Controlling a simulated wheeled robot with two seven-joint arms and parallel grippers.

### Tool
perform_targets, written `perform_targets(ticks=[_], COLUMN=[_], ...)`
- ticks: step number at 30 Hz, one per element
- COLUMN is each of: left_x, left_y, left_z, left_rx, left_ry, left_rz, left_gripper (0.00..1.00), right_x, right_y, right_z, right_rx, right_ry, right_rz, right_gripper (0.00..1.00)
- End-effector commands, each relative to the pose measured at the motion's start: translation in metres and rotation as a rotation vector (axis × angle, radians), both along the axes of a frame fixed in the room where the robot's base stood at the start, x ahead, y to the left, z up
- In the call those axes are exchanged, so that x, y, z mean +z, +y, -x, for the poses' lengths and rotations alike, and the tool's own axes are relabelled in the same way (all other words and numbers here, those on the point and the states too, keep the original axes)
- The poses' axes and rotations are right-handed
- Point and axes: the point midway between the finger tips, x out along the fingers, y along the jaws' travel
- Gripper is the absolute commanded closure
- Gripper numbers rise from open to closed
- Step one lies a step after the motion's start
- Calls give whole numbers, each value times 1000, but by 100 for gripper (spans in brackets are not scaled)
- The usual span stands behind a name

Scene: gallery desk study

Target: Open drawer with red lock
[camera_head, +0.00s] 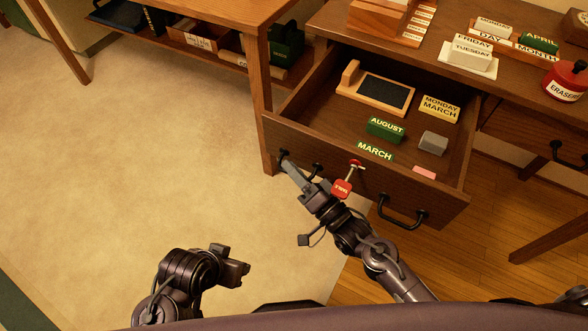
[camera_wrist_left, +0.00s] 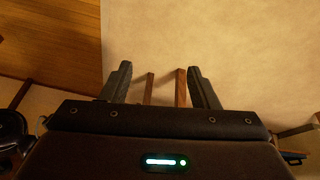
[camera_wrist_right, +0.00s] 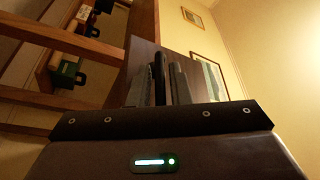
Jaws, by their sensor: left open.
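The wooden drawer (camera_head: 350,192) with the red lock is pulled out from the desk, its inside showing. The red lock (camera_head: 342,188) hangs at the middle of its front, between two black handles. My right gripper (camera_head: 292,170) is at the left handle (camera_head: 283,157); in the right wrist view the black handle bar (camera_wrist_right: 158,72) stands between the close fingers (camera_wrist_right: 160,90), which look shut on it. My left gripper (camera_head: 240,270) is away from the drawer, over the floor. In the left wrist view its fingers (camera_wrist_left: 160,88) are apart and empty.
Inside the drawer are a slate tray (camera_head: 362,107), green blocks (camera_head: 386,129), a cream block (camera_head: 440,107) and a grey block (camera_head: 433,143). The desktop holds word blocks (camera_head: 472,52) and a red eraser bottle (camera_head: 566,82). Pale floor (camera_head: 150,160) is clear at left.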

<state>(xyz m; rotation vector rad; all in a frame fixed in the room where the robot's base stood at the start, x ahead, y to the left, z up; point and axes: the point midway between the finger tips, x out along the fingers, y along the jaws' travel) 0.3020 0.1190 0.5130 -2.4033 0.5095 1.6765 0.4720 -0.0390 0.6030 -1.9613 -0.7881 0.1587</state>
Motion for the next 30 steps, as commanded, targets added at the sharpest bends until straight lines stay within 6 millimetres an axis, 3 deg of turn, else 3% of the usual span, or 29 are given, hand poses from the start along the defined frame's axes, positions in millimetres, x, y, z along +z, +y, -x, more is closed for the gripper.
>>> perform_targets(ticks=[15,30], left_x=[4,4], left_y=[10,13], left_z=[5,3], left_rx=[17,23], left_ry=[51,55], left_rz=[-28,-34], left_gripper=[45,45], right_x=[-15,-17], right_y=[-41,-46], right_z=[55,61], right_rx=[0,0], right_ry=[3,1], right_rz=[1,1], right_gripper=[82,82])
